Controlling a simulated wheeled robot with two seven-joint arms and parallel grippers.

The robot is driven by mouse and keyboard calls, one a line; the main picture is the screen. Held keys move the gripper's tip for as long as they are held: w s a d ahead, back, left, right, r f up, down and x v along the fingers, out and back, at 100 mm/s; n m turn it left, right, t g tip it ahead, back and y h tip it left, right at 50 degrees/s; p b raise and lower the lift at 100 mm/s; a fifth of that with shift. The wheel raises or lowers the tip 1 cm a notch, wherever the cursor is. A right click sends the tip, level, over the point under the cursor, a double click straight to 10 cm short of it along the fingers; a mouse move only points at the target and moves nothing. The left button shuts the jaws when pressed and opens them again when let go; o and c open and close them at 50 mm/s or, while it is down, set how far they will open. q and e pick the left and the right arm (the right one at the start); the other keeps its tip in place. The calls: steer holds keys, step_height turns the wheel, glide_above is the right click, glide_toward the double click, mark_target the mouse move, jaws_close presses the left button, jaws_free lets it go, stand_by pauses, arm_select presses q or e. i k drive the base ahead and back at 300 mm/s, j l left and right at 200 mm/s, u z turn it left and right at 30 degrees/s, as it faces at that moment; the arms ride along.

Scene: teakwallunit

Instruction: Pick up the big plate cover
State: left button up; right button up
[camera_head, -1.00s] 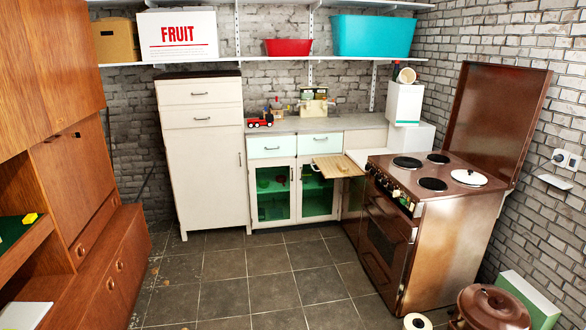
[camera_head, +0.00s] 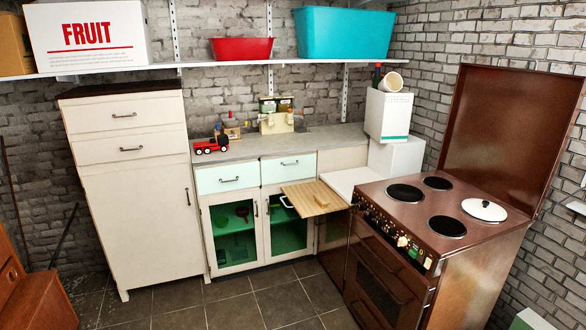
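The big plate cover is most likely the white round lid (camera_head: 484,209) with a small dark knob. Neither of my grippers shows in the head view.
Three black burners show on the stove, and its brown lid (camera_head: 511,136) stands raised behind. A wooden board (camera_head: 312,198) juts out from the counter left of the stove. White boxes (camera_head: 388,114) stand in the corner. The tiled floor (camera_head: 262,302) in front is clear.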

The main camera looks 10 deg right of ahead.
mark_target(482, 209)
steer(key=i+z, duration=0.7)
steer(key=z, duration=0.15)
steer(key=i+j+z, duration=0.2)
steer(key=z, duration=0.2)
steer(key=i+j+z, duration=0.4)
